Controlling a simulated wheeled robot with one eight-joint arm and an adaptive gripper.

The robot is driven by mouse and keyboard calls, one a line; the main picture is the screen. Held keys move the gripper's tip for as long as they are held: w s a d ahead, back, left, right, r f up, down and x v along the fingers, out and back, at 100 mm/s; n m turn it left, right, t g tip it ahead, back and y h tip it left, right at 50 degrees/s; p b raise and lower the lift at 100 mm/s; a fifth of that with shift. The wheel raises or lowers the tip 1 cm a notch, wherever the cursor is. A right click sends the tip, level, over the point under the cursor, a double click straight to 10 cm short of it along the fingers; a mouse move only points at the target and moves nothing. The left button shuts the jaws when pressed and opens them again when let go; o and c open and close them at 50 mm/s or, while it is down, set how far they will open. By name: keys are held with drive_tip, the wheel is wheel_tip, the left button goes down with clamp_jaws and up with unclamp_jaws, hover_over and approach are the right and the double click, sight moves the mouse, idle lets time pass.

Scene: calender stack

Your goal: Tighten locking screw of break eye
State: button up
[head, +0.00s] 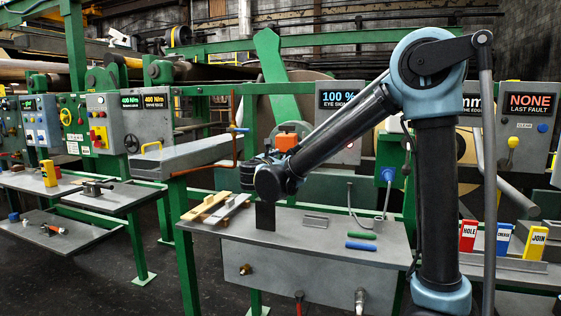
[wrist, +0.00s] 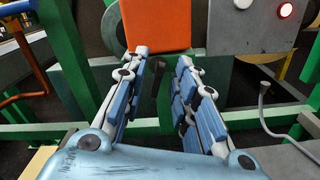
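The break eye appears to be the orange block (head: 289,136) above the bench in the head view. In the wrist view the orange block (wrist: 158,25) is at the top middle, straight beyond my fingers. My gripper (wrist: 162,57) is open, its two blue-padded fingers apart and pointing toward the block. A small dark upright piece (wrist: 159,78), possibly the locking screw, shows between the fingers below the block. I cannot tell if a finger touches it. In the head view my wrist hides most of my gripper.
A display (head: 339,97) reads 100 % eye signal. Green frame posts and rails stand around the orange block. A grey bench (head: 310,237) below my wrist holds wooden strips (head: 206,207), a green handle (head: 361,235) and a blue handle (head: 360,246). A bent orange pipe (head: 236,150) is left.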

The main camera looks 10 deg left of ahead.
drive_tip(key=shift+w, duration=0.5)
clamp_jaws()
drive_tip(key=shift+d+m, duration=0.1)
drive_tip(key=shift+m, duration=0.3)
